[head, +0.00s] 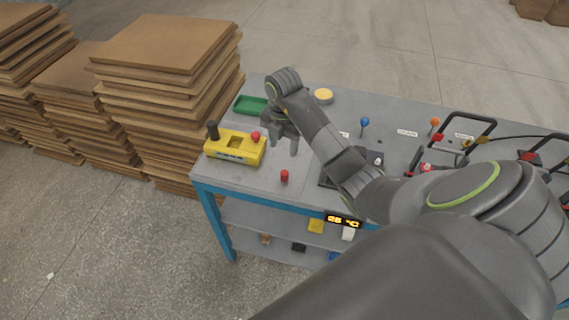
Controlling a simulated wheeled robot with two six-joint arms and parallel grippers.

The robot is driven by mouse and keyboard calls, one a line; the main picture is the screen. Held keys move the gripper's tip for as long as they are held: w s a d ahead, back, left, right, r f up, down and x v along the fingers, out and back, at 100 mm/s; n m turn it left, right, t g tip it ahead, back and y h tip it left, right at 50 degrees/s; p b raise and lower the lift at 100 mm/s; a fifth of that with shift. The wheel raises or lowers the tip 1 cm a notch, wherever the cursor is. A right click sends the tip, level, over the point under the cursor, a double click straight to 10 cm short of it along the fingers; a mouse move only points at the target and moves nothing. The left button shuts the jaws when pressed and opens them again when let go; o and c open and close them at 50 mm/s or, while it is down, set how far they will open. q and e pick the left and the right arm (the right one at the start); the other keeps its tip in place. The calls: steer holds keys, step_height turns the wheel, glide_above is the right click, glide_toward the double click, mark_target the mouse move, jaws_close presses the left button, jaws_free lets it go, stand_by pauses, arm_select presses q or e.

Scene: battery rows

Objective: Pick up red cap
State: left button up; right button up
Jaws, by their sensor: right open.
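A small red cap (284,176) stands on the grey tabletop near the front edge, left of the middle. My right gripper (286,147) points down above the table, just behind the cap in the picture and apart from it. Its two fingers are spread and nothing shows between them. A yellow block (234,148) to the left has a black post (213,131) and a red round piece (255,136) on top. My left gripper does not show.
The grey table (232,181) has a green tray (251,105), a pale yellow disc (323,96), a blue-topped pin (365,122) and an orange-topped pin (435,122). Black-handled items with red parts stand at the right. Stacked brown boards (165,45) stand left of the table.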

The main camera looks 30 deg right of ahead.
steer(key=b, duration=0.6)
glide_above(284, 173)
step_height(284, 173, down, 8)
steer(key=shift+w+r, duration=0.15)
steer(key=shift+r, duration=0.1)
steer(key=shift+f+b, duration=0.5)
steer(key=shift+b, duration=0.05)
step_height(284, 173, down, 2)
steer(key=shift+d+f+p, duration=0.1)
steer(key=shift+p, duration=0.65)
steer(key=shift+f, duration=0.45)
steer(key=c, duration=1)
